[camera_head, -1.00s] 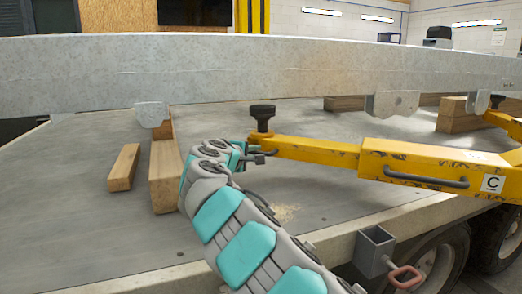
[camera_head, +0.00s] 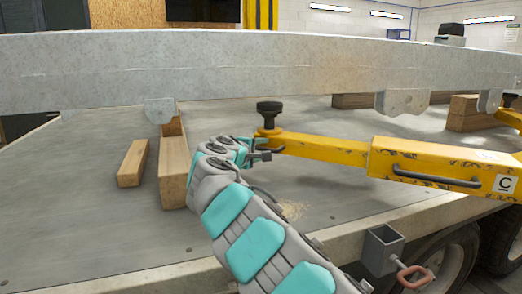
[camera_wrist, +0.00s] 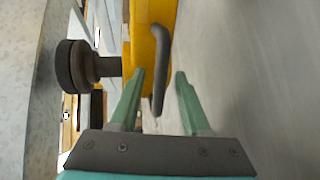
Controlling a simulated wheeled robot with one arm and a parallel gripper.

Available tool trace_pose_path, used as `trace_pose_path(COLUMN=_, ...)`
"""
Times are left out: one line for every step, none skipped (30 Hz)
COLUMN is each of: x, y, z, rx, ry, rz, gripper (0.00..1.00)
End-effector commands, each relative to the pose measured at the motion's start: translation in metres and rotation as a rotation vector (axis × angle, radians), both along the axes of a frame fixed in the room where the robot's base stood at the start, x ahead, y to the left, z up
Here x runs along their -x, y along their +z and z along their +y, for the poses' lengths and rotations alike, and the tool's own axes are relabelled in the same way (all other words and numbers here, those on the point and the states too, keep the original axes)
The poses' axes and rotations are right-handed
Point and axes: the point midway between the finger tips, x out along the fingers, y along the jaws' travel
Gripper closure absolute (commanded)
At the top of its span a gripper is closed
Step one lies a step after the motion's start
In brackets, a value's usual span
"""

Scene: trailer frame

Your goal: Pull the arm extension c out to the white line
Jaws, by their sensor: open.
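The yellow arm extension (camera_head: 325,147) comes out of the thicker yellow arm marked C (camera_head: 425,166) on the right. A black round knob (camera_head: 268,113) stands on its outer end. In the wrist view the extension (camera_wrist: 152,40) is at the top, with the knob (camera_wrist: 85,68) at left and a dark bar handle (camera_wrist: 160,65) on its side. My gripper (camera_wrist: 160,75) is open, its two green fingers to either side of the handle's lower end. In the head view my gripper (camera_head: 262,152) is beside the extension's end. I cannot make out a white line.
A galvanized beam (camera_head: 250,70) crosses above the grey trailer deck (camera_head: 80,200). Wooden blocks (camera_head: 174,170) lie left of my arm. A square bracket with a red handle (camera_head: 410,275) is at the deck's front edge, above the wheels.

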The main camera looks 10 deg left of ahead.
Motion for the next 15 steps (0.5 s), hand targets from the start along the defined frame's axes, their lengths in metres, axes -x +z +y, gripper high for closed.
trace_pose_path(x=0.0, y=0.0, z=0.0, rx=0.0, ry=0.0, rz=0.0, gripper=0.53)
trace_pose_path(x=0.001, y=0.0, z=0.0, rx=0.0, ry=0.0, rz=0.0, gripper=0.53)
trace_pose_path(x=0.002, y=0.001, z=0.001, rx=0.0, ry=0.0, rz=-0.001, gripper=0.53)
trace_pose_path(x=0.003, y=0.001, z=0.001, rx=0.0, ry=0.0, rz=-0.001, gripper=0.53)
trace_pose_path(x=0.005, y=0.002, z=0.001, rx=0.001, ry=0.0, rz=-0.001, gripper=0.53)
trace_pose_path(x=0.007, y=0.002, z=0.002, rx=0.001, ry=0.0, rz=-0.002, gripper=0.53)
trace_pose_path(x=0.009, y=0.003, z=0.002, rx=0.003, ry=0.0, rz=-0.002, gripper=0.53)
trace_pose_path(x=0.012, y=0.004, z=0.003, rx=0.003, ry=-0.001, rz=-0.002, gripper=0.53)
trace_pose_path(x=0.016, y=0.004, z=0.004, rx=0.003, ry=-0.001, rz=-0.001, gripper=0.53)
trace_pose_path(x=0.019, y=0.004, z=0.004, rx=0.003, ry=-0.002, rz=-0.001, gripper=0.53)
trace_pose_path(x=0.022, y=0.005, z=0.005, rx=0.003, ry=-0.002, rz=-0.001, gripper=0.53)
trace_pose_path(x=0.026, y=0.006, z=0.005, rx=0.002, ry=-0.002, rz=-0.002, gripper=0.53)
trace_pose_path(x=0.03, y=0.007, z=0.007, rx=0.001, ry=-0.001, rz=-0.003, gripper=0.53)
trace_pose_path(x=0.034, y=0.009, z=0.008, rx=0.002, ry=0.0, rz=-0.004, gripper=0.53)
trace_pose_path(x=0.04, y=0.01, z=0.009, rx=0.002, ry=0.0, rz=-0.004, gripper=0.53)
